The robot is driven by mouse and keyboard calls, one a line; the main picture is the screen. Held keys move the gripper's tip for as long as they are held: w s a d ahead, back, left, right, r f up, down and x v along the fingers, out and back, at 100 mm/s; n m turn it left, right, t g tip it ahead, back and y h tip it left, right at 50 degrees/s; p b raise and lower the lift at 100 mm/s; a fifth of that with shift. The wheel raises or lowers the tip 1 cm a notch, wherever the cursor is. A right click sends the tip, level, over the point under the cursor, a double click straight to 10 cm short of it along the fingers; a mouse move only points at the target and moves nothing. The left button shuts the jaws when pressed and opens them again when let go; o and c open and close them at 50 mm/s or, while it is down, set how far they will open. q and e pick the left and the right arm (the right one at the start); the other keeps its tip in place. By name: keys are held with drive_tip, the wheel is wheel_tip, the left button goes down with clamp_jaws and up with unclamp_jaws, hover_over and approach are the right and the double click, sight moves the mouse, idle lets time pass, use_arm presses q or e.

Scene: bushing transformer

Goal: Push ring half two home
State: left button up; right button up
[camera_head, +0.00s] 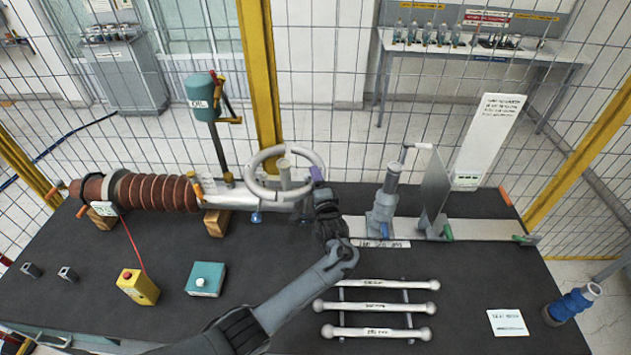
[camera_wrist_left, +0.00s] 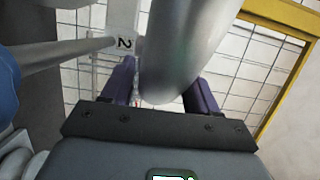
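A pale grey ring (camera_head: 283,149) stands around the right end of the bushing assembly in the head view. I cannot make out the seam between its halves there. My left gripper (camera_head: 317,174) is at the ring's right side, with purple fingers against or very near it. In the left wrist view a thick grey curved tube (camera_wrist_left: 180,50), seemingly part of the ring, lies between and in front of the two finger bases (camera_wrist_left: 160,96). It hides the fingertips, so grip or contact is unclear. My right gripper is out of view.
The ribbed brown bushing (camera_head: 155,192) lies left of the ring. A grey post (camera_head: 384,200) and upright plate (camera_head: 434,187) stand to the right. White rods (camera_head: 375,308), a yellow button box (camera_head: 138,286) and a teal box (camera_head: 205,279) occupy the front.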

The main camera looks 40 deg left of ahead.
use_arm(q)
drive_tip(key=shift+o, duration=0.7)
drive_tip(key=v, duration=1)
drive_tip(key=shift+s+d, duration=0.25)
drive_tip(key=shift+d, duration=0.05)
drive_tip(key=shift+f, duration=0.15)
